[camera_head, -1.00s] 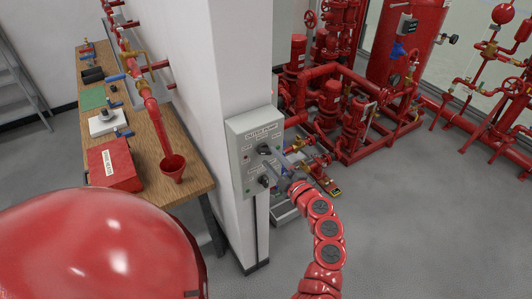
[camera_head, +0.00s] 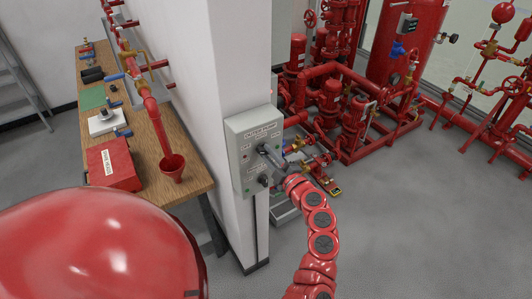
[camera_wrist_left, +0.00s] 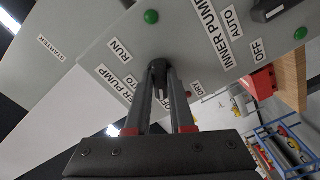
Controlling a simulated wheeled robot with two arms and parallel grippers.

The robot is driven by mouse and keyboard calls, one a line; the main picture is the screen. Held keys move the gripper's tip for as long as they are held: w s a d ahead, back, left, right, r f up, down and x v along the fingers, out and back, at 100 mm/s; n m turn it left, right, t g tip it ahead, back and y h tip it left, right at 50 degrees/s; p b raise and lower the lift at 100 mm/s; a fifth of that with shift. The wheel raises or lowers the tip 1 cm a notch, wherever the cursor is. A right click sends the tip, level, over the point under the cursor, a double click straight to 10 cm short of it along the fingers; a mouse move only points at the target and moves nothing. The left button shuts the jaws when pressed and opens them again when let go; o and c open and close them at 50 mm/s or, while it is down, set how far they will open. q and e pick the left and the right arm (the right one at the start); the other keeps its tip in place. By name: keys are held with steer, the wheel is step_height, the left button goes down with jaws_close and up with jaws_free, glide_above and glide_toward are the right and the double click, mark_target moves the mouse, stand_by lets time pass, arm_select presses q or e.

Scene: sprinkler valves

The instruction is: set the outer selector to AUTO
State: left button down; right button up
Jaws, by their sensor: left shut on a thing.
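A grey control panel (camera_head: 237,155) labelled OUTER PUMP is fixed to the white pillar. Its upper dark selector knob (camera_head: 262,149) is at my left gripper (camera_head: 270,154). In the left wrist view, the gripper (camera_wrist_left: 160,84) is shut on the dark knob (camera_wrist_left: 158,65), with its fingers on either side. A RUN label (camera_wrist_left: 119,50) lies near that knob, and another label beside it is partly hidden by a finger. The fingers hide much of the knob, so I cannot tell where it points. The lower knob (camera_head: 263,181) is free. My right gripper is not in view.
In the left wrist view, an INNER PUMP label (camera_wrist_left: 216,33) and a second knob (camera_wrist_left: 275,8) lie at upper right. Red pumps and pipes (camera_head: 350,115) stand behind right.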

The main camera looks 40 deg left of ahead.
arm_select(q)
steer(key=m+p, duration=0.1)
steer(key=p, duration=0.1)
steer(key=shift+r+p, duration=0.2)
steer(key=shift+p, duration=0.2)
steer(key=shift+f+m+p, duration=0.1)
steer(key=shift+m+p, duration=1)
steer(key=shift+p, duration=0.3)
steer(key=shift+f, duration=0.1)
